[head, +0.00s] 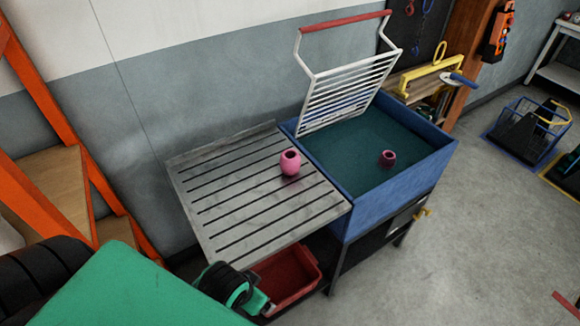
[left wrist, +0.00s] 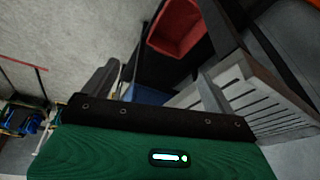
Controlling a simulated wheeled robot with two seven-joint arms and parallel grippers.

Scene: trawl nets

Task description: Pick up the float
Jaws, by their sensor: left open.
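A pink float (head: 290,162), shaped like a small barrel with a dark opening on top, stands upright on the grey slatted draining board (head: 225,213). A second, darker pink float (head: 388,158) is in the blue tank (head: 392,207) to its right. My left gripper (left wrist: 158,78) is open and empty in the left wrist view, with its two fingers apart. In the head view my left arm is low at the lower left, in front of and below the board, well away from both floats. No float shows in the left wrist view. My right gripper is not in view.
A white rack with a red handle (head: 345,22) stands tilted up at the tank's back edge. A red bin (head: 287,281) sits under the board; it also shows in the left wrist view (left wrist: 178,28). An orange frame (head: 48,105) stands at left.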

